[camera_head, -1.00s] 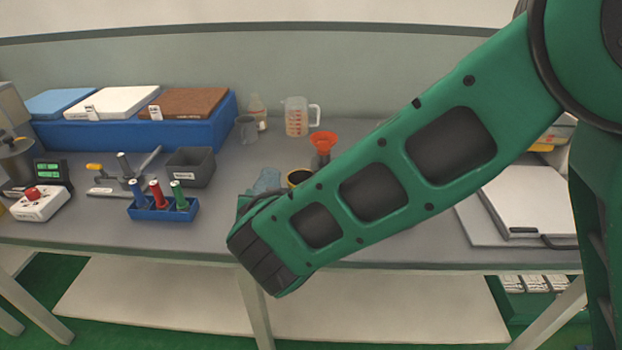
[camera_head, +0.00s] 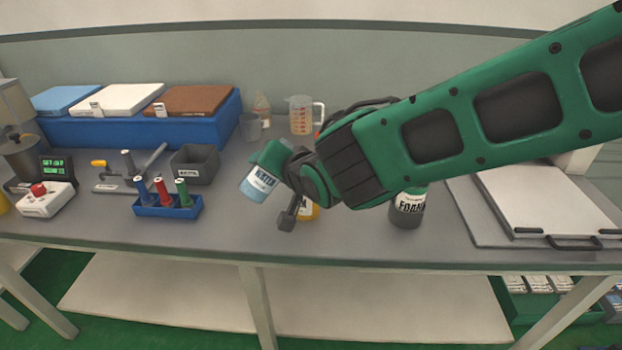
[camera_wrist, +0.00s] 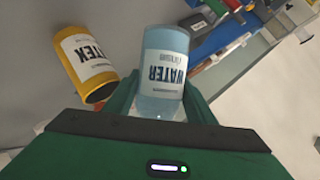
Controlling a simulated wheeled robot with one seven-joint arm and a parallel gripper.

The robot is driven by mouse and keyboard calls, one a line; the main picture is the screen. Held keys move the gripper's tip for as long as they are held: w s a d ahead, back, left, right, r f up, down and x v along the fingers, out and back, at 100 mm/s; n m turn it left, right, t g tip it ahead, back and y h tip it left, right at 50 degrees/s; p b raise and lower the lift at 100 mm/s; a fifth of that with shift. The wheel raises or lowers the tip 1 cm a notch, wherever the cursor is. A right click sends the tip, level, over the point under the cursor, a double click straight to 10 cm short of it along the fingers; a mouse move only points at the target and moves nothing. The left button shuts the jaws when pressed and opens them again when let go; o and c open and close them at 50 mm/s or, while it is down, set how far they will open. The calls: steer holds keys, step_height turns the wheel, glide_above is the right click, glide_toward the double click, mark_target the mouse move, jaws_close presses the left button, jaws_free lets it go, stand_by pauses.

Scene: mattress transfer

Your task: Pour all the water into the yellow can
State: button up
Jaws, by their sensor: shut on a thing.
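A light blue see-through container labelled WATER (camera_head: 259,185) is held tilted above the table in the head view. It also shows in the wrist view (camera_wrist: 166,62), between the fingers. My gripper (camera_head: 272,158) is shut on it. The yellow can (camera_wrist: 86,62), its label ending in TEX, stands on the table beside the water container in the wrist view, apart from it. In the head view only a small part of the yellow can (camera_head: 309,212) shows behind my wrist. How much water is inside cannot be told.
A blue rack (camera_head: 168,207) with several coloured-handled tools stands left of the held container. A grey bin (camera_head: 195,165), a clear jug (camera_head: 301,115) and a grey cup (camera_head: 250,127) are behind. A dark FOAM can (camera_head: 407,208) stands to the right, under my arm.

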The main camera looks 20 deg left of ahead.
steer(key=shift+d+f, duration=0.1)
steer(key=shift+f, duration=0.2)
steer(key=shift+s+f+m+g+y+p, duration=0.15)
steer(key=shift+f+m+g+y+p, duration=0.3)
steer(key=shift+f+m+p, duration=0.2)
steer(key=shift+s+a+f+m+g+y+p, duration=0.1)
steer(key=shift+a+f+m+g+y+p, duration=0.15)
steer(key=shift+m+y+p, duration=0.25)
stand_by(0.7)
steer(key=shift+r+m+g+y+p, duration=0.35)
steer(key=shift+r+m+p, duration=0.1)
steer(key=shift+p, duration=0.15)
stand_by(0.5)
steer(key=shift+w+d+r+m+y+p, duration=0.35)
steer(key=shift+r+m+y+p, duration=0.15)
steer(key=shift+r+m+p, duration=0.1)
stand_by(0.6)
steer(key=shift+d+f+m+g+y+p, duration=0.1)
steer(key=shift+f+m+g+y+p, duration=0.3)
steer(key=shift+p, duration=0.5)
stand_by(1.2)
steer(key=shift+w+r+m, duration=0.15)
steer(key=shift+r+m, duration=0.2)
steer(key=shift+m, duration=0.15)
stand_by(0.9)
